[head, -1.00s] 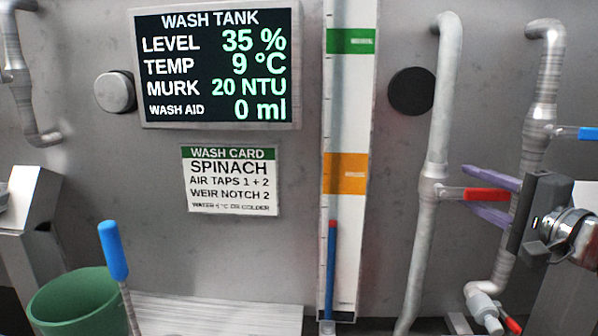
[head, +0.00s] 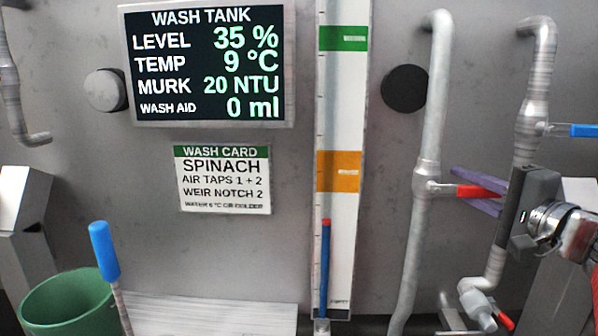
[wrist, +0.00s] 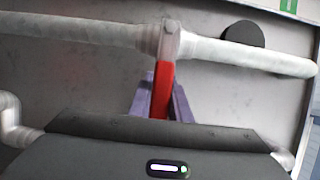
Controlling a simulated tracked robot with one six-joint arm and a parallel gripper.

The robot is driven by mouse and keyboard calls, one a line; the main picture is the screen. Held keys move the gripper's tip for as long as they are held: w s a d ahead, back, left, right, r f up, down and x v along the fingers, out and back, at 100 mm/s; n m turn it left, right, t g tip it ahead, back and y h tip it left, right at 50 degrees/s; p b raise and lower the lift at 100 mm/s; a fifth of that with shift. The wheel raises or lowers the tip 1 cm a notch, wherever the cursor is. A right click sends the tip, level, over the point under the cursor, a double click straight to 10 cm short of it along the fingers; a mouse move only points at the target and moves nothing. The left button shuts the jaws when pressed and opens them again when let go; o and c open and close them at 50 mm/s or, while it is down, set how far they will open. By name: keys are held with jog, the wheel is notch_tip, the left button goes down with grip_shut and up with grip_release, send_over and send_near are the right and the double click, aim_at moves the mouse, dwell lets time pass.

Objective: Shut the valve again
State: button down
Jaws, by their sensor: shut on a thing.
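The red valve lever (head: 476,191) sticks out to the right, square across the tall grey pipe (head: 431,130) in the head view. My gripper (head: 470,190) has two purple fingers, one above and one below the lever, shut on its outer part. In the wrist view the red lever (wrist: 161,85) runs from the valve body (wrist: 169,42) down between the purple fingers (wrist: 160,95).
A second pipe (head: 526,130) with a blue lever (head: 584,131) stands to the right. A lower red-handled valve (head: 486,310) sits beneath my gripper. The display (head: 208,65) reads level 35 %. A green bucket (head: 70,306) and a blue-handled tool (head: 105,250) stand at left.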

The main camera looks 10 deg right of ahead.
jog(key=shift+f, duration=0.1)
jog(key=shift+a+r+n+g, duration=0.15)
jog(key=shift+r+n+g, duration=0.7)
jog(key=shift+n, duration=0.75)
jog(key=shift+r, duration=0.15)
jog(key=c, duration=1.6)
grip_release()
jog(key=shift+c, duration=0.2)
jog(key=shift+s+r, duration=0.1)
